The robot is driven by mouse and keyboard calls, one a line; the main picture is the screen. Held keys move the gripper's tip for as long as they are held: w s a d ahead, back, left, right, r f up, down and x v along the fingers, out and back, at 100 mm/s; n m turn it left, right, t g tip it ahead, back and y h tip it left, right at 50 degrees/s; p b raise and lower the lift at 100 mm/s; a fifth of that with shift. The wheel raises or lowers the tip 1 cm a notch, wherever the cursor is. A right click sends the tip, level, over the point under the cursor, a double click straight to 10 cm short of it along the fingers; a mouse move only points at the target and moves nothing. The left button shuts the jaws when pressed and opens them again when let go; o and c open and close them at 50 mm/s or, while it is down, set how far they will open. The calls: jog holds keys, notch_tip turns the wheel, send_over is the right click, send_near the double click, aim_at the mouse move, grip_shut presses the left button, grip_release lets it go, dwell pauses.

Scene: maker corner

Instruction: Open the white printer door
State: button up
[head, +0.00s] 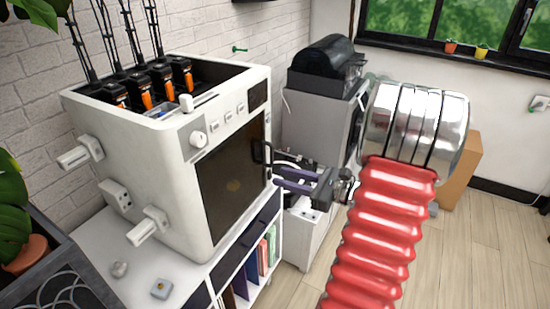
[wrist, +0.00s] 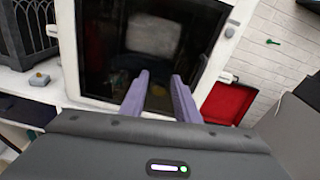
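The white printer (head: 150,165) stands on a low cabinet in the left half of the head view. Its front door (head: 228,185) is a dark glass panel and looks shut. A dark handle (head: 264,154) shows near the door's right edge. My gripper (head: 278,178) is just in front of the right part of the door, a little below the handle. In the wrist view the dark door (wrist: 150,35) fills the upper middle. My two purple fingers (wrist: 160,80) stand apart with nothing between them, pointing at the door. I cannot tell whether they touch it.
A grey machine (head: 310,125) with a black top stands behind my gripper. A plant (head: 15,215) is at the far left. Wooden floor (head: 490,250) is clear at right.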

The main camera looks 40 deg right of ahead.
jog(key=s+d+f+m+t+h, duration=0.1)
jog(key=s+d+m+t+h, duration=0.1)
jog(key=d, duration=0.5)
jog(key=shift+s+d+f+m+h, duration=0.3)
jog(key=shift+m+h, duration=0.3)
jog(key=shift+m, duration=0.3)
jog(key=shift+a, duration=0.15)
jog(key=w+a, duration=0.2)
jog(key=w, duration=1.1)
jog(key=shift+w, duration=0.3)
jog(key=shift+c, duration=0.2)
grip_shut()
